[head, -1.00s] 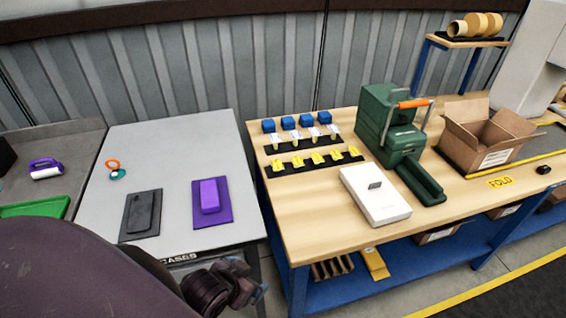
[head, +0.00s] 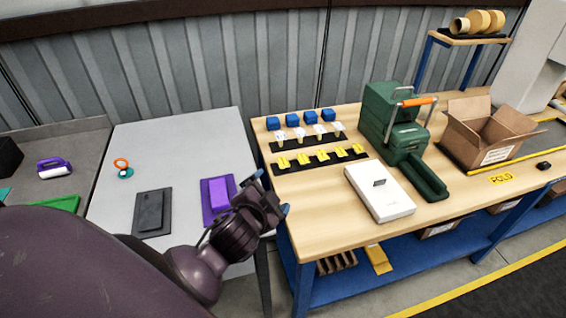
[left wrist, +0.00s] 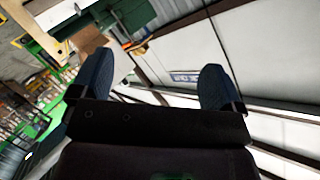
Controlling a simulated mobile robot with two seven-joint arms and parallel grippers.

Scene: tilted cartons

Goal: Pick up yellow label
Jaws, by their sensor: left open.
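Several yellow labels (head: 322,155) stand in a row on a black strip (head: 296,167) near the left end of the wooden bench (head: 312,215). My left gripper (head: 272,194) is over the gap between the grey table and the wooden bench, left of and nearer than the labels. It is open and empty. In the left wrist view its two blue fingertips (left wrist: 156,85) stand apart with nothing between them, and I cannot make out the labels there. My right gripper is not in view.
Behind the labels are white-topped pieces (head: 319,130) on another black strip and blue blocks (head: 292,120). To the right are a white box (head: 380,192), a green machine (head: 392,120) and an open carton (head: 488,137). A purple block (head: 218,192) lies on the grey table (head: 180,139).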

